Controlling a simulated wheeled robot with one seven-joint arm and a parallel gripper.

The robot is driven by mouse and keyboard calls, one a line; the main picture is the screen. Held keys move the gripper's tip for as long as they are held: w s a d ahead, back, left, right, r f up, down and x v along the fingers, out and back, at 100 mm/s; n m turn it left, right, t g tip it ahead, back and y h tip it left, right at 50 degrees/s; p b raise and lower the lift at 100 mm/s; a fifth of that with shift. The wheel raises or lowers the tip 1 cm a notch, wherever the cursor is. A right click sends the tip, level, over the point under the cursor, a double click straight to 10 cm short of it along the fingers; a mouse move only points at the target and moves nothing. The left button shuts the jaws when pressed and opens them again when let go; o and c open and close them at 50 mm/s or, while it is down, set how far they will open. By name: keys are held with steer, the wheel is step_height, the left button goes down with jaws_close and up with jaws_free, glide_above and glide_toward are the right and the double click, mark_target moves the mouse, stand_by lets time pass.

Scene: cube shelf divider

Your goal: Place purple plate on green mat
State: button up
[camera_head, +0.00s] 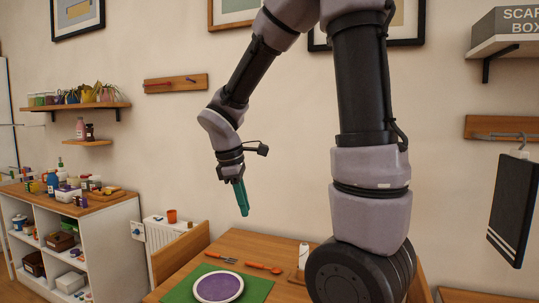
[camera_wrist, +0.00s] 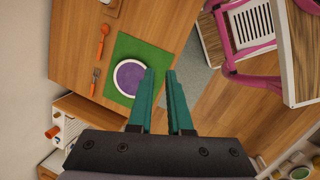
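The purple plate (camera_head: 219,287) has a white rim and lies flat on the green mat (camera_head: 258,290) on the wooden table. In the wrist view the plate (camera_wrist: 129,77) sits within the green mat (camera_wrist: 125,48), near the mat's lower part. My gripper (camera_head: 244,213) hangs well above the table in the head view, apart from the plate. In the wrist view its two green fingers (camera_wrist: 160,72) stand apart with nothing between them. The left finger overlaps the plate's right edge in that picture.
A fork (camera_head: 220,257) and an orange spoon (camera_head: 263,267) lie behind the mat. A white bottle (camera_head: 304,254) stands at the table's back right. A chair back (camera_head: 180,252) borders the table's left side. A pink-framed chair (camera_wrist: 245,75) shows at the right in the wrist view.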

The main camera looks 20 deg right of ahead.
steer(key=s+d+r+m+t+y, duration=0.1)
steer(key=s+r+m+t+y, duration=0.1)
steer(key=s+r+m, duration=0.3)
steer(key=s+d+r+m+t+y, duration=0.1)
steer(key=s+r+m+t, duration=0.3)
steer(key=r+m, duration=0.5)
steer(key=shift+s+d+r+m+y, duration=0.2)
steer(key=shift+s+d+m+y, duration=0.2)
steer(key=shift+s+m+y, duration=0.45)
